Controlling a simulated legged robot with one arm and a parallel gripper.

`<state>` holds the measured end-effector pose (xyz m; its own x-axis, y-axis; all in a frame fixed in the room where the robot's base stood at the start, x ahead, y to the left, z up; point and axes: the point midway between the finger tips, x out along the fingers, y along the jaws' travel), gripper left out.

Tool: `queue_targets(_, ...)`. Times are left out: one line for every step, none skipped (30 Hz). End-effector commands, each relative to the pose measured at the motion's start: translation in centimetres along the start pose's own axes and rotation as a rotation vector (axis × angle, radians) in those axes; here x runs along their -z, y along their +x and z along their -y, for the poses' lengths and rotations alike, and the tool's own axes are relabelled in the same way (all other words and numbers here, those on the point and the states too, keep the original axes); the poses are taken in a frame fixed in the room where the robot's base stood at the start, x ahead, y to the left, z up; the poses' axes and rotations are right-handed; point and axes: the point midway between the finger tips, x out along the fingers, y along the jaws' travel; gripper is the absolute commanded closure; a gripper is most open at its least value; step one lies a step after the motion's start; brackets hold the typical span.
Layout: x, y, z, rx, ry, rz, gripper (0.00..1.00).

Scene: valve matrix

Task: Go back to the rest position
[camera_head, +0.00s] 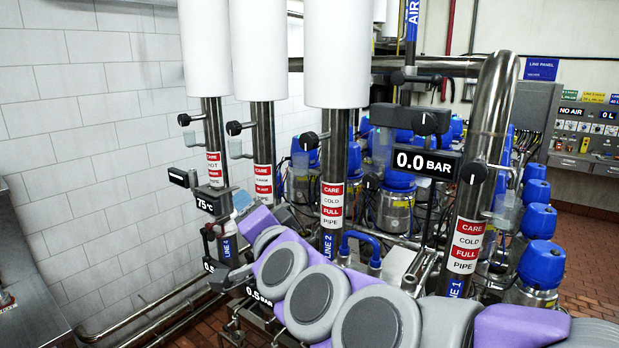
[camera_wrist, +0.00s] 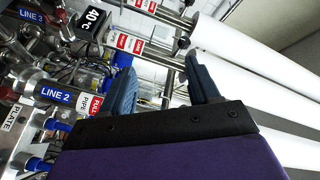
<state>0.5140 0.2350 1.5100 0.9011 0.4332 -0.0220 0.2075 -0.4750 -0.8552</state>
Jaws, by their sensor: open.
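My gripper (camera_wrist: 161,62) shows in the wrist view with its two blue ribbed fingers apart. Nothing is visible between the fingers; pipes and labels show behind the gap. In the head view my purple and grey arm crosses the lower middle and reaches left toward the valve pipes. My gripper is not clearly seen there. The Line 2 pipe (camera_head: 333,158) and the Line 1 pipe (camera_head: 492,115) stand upright behind the arm. A black valve knob (camera_head: 473,172) sits on the Line 1 pipe beside the "0.0 BAR" display (camera_head: 424,162).
White-sleeved pipes (camera_head: 335,55) stand in a row. Several blue-capped valves (camera_head: 541,264) fill the space behind. A metal counter (camera_head: 25,270) is at the left edge, and a control panel (camera_head: 585,130) is at the right. Brick floor (camera_head: 590,245) shows at the right.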

Motion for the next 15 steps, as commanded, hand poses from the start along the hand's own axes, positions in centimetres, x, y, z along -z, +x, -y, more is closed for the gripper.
queue_targets(-1.1,-0.9,-1.2,-0.021,-0.054,0.061,0.39)
queue_targets(-2.0,-1.4,-1.9,-0.035,-0.088,0.103,0.39)
queue_targets(-3.2,-2.2,-3.0,-0.058,-0.134,0.162,0.39)
queue_targets(-4.0,-2.9,-4.0,-0.079,-0.166,0.207,0.39)
queue_targets(-4.8,-3.5,-5.0,-0.101,-0.197,0.249,0.39)
queue_targets(-5.8,-4.5,-6.5,-0.133,-0.237,0.307,0.39)
queue_targets(-6.5,-5.4,-7.7,-0.161,-0.269,0.352,0.39)
queue_targets(-7.2,-6.3,-8.9,-0.189,-0.296,0.395,0.39)
queue_targets(-8.0,-7.6,-10.6,-0.229,-0.332,0.452,0.39)
queue_targets(-8.5,-8.7,-12.0,-0.263,-0.356,0.496,0.39)
queue_targets(-9.1,-9.8,-13.4,-0.299,-0.380,0.541,0.39)
queue_targets(-9.7,-11.5,-15.3,-0.348,-0.408,0.599,0.39)
queue_targets(-10.1,-12.8,-16.7,-0.387,-0.427,0.643,0.39)
queue_targets(-10.5,-14.2,-18.2,-0.430,-0.443,0.689,0.39)
queue_targets(-10.9,-16.1,-20.1,-0.487,-0.461,0.747,0.39)
